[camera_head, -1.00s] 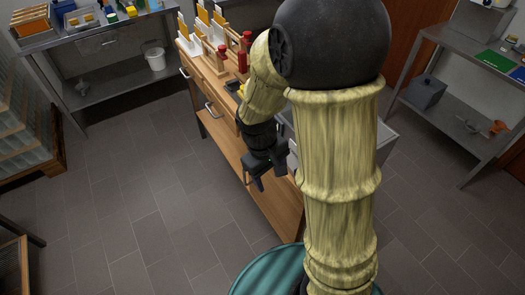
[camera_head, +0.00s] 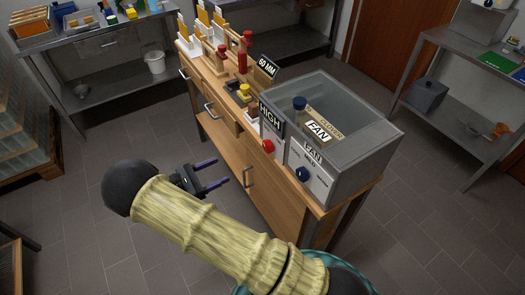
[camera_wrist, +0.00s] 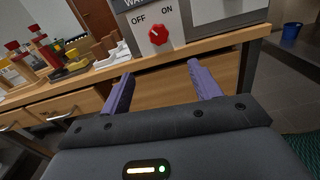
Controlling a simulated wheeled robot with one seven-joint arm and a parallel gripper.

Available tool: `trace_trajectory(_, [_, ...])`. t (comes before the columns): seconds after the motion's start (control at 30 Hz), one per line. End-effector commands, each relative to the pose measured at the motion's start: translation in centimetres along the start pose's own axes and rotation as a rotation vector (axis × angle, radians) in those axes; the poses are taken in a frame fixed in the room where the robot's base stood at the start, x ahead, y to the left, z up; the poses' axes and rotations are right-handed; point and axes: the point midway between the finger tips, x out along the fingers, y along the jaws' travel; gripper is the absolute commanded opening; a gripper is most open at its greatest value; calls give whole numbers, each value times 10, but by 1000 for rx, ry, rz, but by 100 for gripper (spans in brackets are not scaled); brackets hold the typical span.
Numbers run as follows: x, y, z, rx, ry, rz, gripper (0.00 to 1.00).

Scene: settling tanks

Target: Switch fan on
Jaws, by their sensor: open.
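A grey box with a clear top (camera_head: 365,145) stands on the near end of the wooden bench. Its front has a pale panel marked FAN (camera_head: 311,178) with a blue knob (camera_head: 303,174). Left of it, a red knob (camera_head: 268,146) sits below a HIGH sign (camera_head: 269,117). In the wrist view a red knob (camera_wrist: 159,35) sits between OFF and ON lettering; its exact setting is unclear. My gripper (camera_head: 222,170) is open and empty, left of the bench front and apart from both knobs. Its purple fingers (camera_wrist: 160,72) show below the red knob in the wrist view.
The wooden bench (camera_head: 272,195) has drawer handles facing my gripper. Red-topped bottles (camera_head: 245,52) and a yellow-topped item (camera_head: 244,92) stand farther back on it. Steel shelves line the left and right.

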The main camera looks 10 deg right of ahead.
Motion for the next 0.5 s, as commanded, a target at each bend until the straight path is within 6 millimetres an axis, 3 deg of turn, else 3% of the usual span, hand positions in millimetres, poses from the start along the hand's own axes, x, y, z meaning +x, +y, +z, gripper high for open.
trace_trajectory(0.33, [-2, 2, 0, -2, -12, 10, 63])
trace_trajectory(0.5, [6, 1, 1, -3, -12, 7, 63])
